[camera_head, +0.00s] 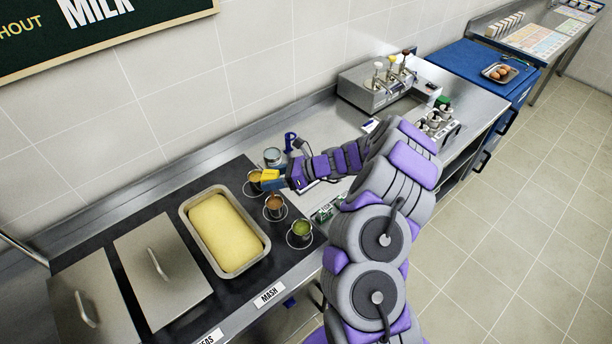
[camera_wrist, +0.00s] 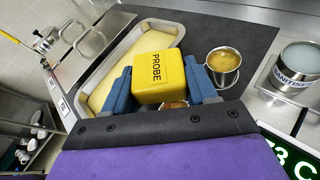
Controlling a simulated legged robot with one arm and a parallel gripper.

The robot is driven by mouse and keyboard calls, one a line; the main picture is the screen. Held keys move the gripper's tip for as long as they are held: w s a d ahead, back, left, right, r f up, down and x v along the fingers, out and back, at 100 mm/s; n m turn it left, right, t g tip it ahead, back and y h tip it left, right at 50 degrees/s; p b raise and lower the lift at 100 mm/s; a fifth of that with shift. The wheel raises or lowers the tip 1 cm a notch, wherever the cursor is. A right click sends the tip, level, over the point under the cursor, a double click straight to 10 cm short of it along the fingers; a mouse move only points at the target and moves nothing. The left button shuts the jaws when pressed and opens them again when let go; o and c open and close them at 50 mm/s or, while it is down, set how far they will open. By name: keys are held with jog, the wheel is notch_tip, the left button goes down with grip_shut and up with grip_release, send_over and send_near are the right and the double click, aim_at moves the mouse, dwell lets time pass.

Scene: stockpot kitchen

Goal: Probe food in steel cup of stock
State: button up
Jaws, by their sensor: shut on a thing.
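My gripper (camera_head: 272,179) is shut on a yellow block marked PROBE, the probe (camera_wrist: 158,75), and its blue fingers show on both sides of it in the wrist view. The probe's tip is hidden beneath the block. A steel cup with amber liquid (camera_wrist: 224,63), which looks like the stock, stands just right of the probe in the wrist view; in the head view a steel cup (camera_head: 252,190) is partly covered by my gripper. A cup of orange-brown food (camera_head: 274,206) is nearer, partly hidden under the probe in the wrist view. A cup of green food (camera_head: 300,234) stands nearest.
A SANITISER pot (camera_wrist: 296,64) stands beside the amber cup, behind my gripper in the head view (camera_head: 272,157). A tray of yellow mash (camera_head: 225,232) lies to the left. A green display with a C reading (camera_wrist: 288,152) is close on the right in the wrist view.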

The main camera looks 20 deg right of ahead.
jog(key=shift+r+p, duration=1.3)
jog(key=shift+r, duration=0.65)
jog(key=shift+a, duration=0.1)
